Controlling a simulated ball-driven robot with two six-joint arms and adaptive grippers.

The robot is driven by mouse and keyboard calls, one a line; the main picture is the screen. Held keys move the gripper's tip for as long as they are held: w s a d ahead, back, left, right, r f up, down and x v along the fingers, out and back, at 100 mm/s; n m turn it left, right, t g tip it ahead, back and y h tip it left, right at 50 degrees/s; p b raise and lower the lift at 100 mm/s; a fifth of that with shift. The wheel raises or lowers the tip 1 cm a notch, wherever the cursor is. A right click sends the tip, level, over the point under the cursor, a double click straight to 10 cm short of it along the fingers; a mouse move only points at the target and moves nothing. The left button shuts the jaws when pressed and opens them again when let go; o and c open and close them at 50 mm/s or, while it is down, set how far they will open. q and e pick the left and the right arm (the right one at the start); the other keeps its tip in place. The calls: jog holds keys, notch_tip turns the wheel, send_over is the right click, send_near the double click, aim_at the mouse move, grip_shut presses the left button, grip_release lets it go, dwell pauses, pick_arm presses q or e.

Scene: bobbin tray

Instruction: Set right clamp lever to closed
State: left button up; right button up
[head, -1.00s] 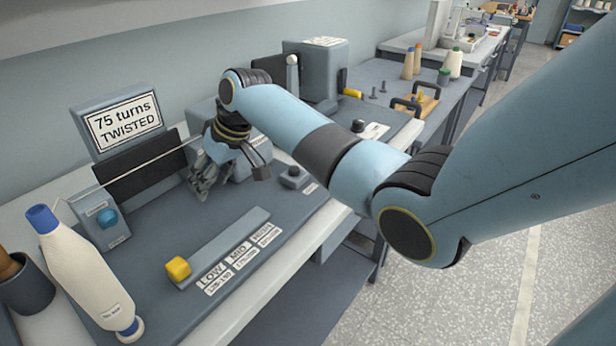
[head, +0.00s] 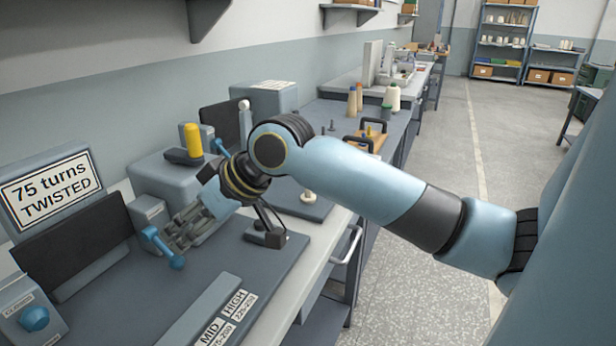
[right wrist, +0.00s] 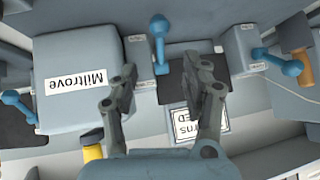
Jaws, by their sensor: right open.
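The right clamp lever (head: 165,250) is a blue bar with rounded ends, in front of a small grey labelled block (head: 149,211) in the head view. My right gripper (head: 180,234) is open and empty, its fingers right beside the lever. In the right wrist view a blue lever (right wrist: 158,46), apparently the same one, lies in the gap between the open fingers (right wrist: 166,88). I cannot tell whether they touch it. Another blue lever (right wrist: 278,62) shows at right, apparently the left clamp's (head: 35,318). My left gripper is not in view.
A "75 turns TWISTED" sign (head: 48,188) and a dark panel (head: 75,248) stand to the left. A grey box (head: 160,178) with a yellow handle (head: 193,139) stands behind my gripper. A black-lever device (head: 265,235) sits close to its right.

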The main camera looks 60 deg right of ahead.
jog(key=shift+g+h, duration=0.8)
jog(key=shift+g, duration=0.1)
jog(key=s+f, duration=0.1)
jog(key=s, duration=0.2)
jog(key=s+a+f, duration=0.1)
jog(key=s, duration=0.2)
jog(key=s+f, duration=0.1)
jog(key=s, duration=0.2)
jog(key=shift+s+a, duration=0.15)
jog(key=shift+s, duration=0.05)
jog(key=s+f+m+g+h, duration=0.1)
jog(key=s+f+g+h, duration=0.15)
jog(key=s, duration=0.85)
notch_tip(320, 180, down, 8)
jog(key=s+d+b, duration=0.1)
jog(key=shift+s+d+m+g, duration=0.2)
jog(key=shift+d+m+g, duration=0.15)
jog(key=shift+g, duration=0.1)
jog(key=shift+r+h, duration=0.15)
jog(key=shift+h, duration=0.1)
